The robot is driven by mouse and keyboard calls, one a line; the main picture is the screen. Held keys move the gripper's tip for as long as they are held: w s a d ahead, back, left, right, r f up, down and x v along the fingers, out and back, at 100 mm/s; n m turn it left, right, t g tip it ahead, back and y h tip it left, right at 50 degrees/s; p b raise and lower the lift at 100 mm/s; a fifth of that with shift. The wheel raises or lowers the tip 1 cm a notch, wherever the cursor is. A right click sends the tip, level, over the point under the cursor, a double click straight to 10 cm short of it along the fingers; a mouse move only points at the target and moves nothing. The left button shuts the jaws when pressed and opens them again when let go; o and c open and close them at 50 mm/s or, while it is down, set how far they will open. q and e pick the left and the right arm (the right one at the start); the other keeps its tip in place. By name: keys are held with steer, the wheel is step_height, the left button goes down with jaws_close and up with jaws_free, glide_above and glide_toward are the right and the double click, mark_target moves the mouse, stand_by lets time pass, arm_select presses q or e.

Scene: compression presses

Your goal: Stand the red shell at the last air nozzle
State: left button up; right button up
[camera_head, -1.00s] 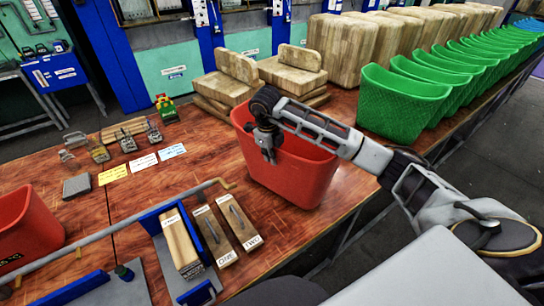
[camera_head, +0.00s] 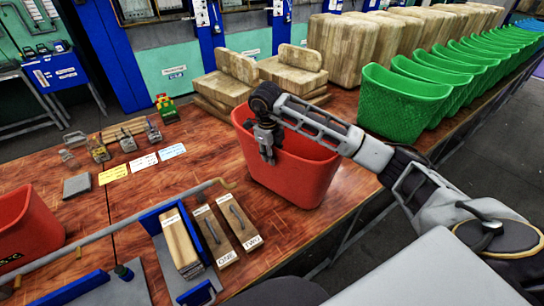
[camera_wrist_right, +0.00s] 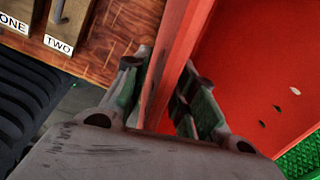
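A red shell (camera_head: 300,175), an open tub-like form, stands upright on the wooden table near its right edge. My right gripper (camera_head: 267,153) points down at the shell's near-left rim. In the right wrist view its fingers (camera_wrist_right: 165,95) lie on either side of the shell's red wall (camera_wrist_right: 180,45), close against it, so it appears shut on the rim. A second red shell (camera_head: 27,228) is cut off at the left edge. I cannot pick out an air nozzle for certain; a grey pipe with a brass tip (camera_head: 229,184) crosses the front table. My left gripper is not in view.
Wooden blocks labelled ONE and TWO (camera_head: 238,221) and a blue-sided fixture (camera_head: 163,222) lie in front. Stacked tan blocks (camera_head: 225,85) stand behind the shell. A row of green shells (camera_head: 400,105) runs along the right. Small tools and cards (camera_head: 143,161) lie left.

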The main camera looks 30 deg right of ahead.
step_height(320, 180, up, 11)
steer(key=a, duration=0.1)
steer(key=shift+s+b, duration=0.3)
steer(key=shift+b, duration=0.15)
stand_by(0.4)
